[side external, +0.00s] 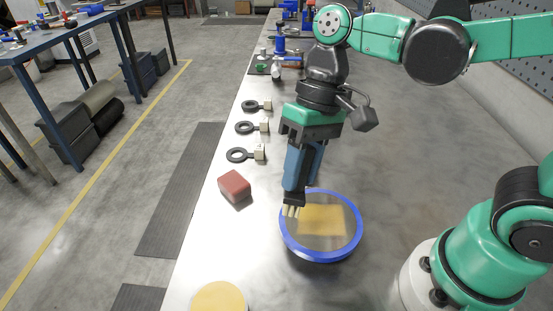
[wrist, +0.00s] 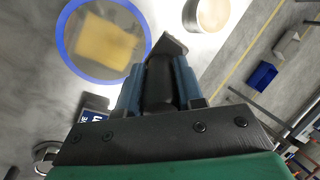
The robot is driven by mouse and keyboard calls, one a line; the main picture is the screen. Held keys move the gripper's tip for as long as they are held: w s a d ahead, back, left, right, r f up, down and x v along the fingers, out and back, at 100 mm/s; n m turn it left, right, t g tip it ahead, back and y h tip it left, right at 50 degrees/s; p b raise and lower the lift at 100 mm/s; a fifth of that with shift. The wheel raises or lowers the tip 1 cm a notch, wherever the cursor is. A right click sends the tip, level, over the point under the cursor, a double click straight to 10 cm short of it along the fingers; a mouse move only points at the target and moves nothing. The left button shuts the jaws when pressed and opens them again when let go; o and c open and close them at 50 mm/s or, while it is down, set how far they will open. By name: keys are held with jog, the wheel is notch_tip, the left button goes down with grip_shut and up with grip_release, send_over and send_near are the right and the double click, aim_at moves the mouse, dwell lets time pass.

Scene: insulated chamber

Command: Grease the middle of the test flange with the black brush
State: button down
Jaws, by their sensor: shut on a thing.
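The test flange appears to be the round plate with a blue rim (side external: 350,242) lying on the metal bench; it also shows at upper left in the wrist view (wrist: 68,62). A yellow, roughly rectangular patch (side external: 325,219) covers its middle. My gripper (side external: 300,178) points down over the plate's upper left part, its blue fingers shut on the black brush (side external: 293,198). The brush's pale bristles (side external: 291,211) are at the left edge of the patch; I cannot tell whether they touch. In the wrist view the brush (wrist: 160,85) sits between the fingers; its bristles are hidden.
A red block (side external: 234,186) lies left of the plate. A round container with a pale yellow top (side external: 219,298) stands at the bench's near edge. Several dark rings with pale tabs (side external: 246,128) line the bench's left edge.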

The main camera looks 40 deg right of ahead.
aim_at(300, 190)
jog(key=shift+f, duration=1.95)
notch_tip(300, 190, down, 2)
jog(key=shift+f, duration=0.1)
jog(key=shift+s+d, duration=0.5)
jog(key=shift+d, duration=0.05)
jog(key=shift+s+d+f, duration=0.1)
jog(key=shift+s+d, duration=2)
jog(key=shift+d, duration=0.05)
jog(key=shift+w+a, duration=2.7)
jog(key=shift+w, duration=0.05)
jog(key=shift+w+d, duration=0.5)
jog(key=shift+d, duration=0.15)
jog(key=shift+s+d, duration=2.65)
jog(key=shift+s, duration=0.1)
jog(key=shift+w+a, duration=2.6)
jog(key=shift+a, duration=0.05)
jog(key=shift+w+a+r, duration=0.15)
jog(key=shift+r, duration=4)
